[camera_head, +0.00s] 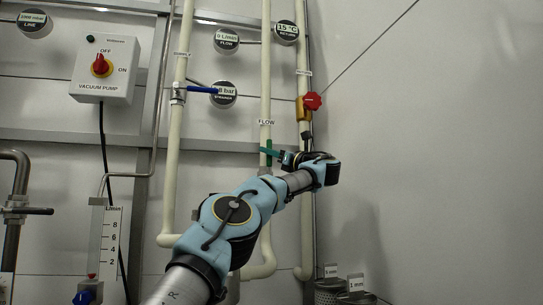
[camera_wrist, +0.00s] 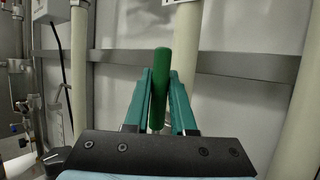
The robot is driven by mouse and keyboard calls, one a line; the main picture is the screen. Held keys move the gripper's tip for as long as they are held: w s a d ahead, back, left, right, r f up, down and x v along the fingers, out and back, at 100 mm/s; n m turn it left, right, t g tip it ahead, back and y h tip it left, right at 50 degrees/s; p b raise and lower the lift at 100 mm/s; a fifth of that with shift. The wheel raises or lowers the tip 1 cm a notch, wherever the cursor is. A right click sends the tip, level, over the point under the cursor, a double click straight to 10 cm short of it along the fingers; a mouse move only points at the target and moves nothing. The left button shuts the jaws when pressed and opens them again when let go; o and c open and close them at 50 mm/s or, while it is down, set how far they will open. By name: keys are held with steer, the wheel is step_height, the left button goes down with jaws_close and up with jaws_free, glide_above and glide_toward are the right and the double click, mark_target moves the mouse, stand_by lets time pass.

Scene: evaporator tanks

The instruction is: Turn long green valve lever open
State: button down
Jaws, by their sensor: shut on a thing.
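The long green valve lever (camera_wrist: 161,75) stands upright in the wrist view, between the two teal fingers of my gripper (camera_wrist: 161,85). The fingers are shut on it, one on each side, and its top end sticks out above them. In the head view the green lever (camera_head: 268,147) is a small vertical piece on the middle cream pipe, under the FLOW label (camera_head: 266,122). My gripper (camera_head: 268,153) reaches it from the right.
A blue lever (camera_head: 202,89) sits on the left pipe, and a red valve knob (camera_head: 312,101) on the right pipe. A vacuum pump switch box (camera_head: 103,68) and several round gauges are on the wall. A flow tube (camera_head: 100,240) stands lower left. The right wall is bare.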

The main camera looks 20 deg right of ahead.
steer(key=shift+a, duration=0.15)
steer(key=c, duration=0.8)
jaws_free()
steer(key=shift+o, duration=0.2)
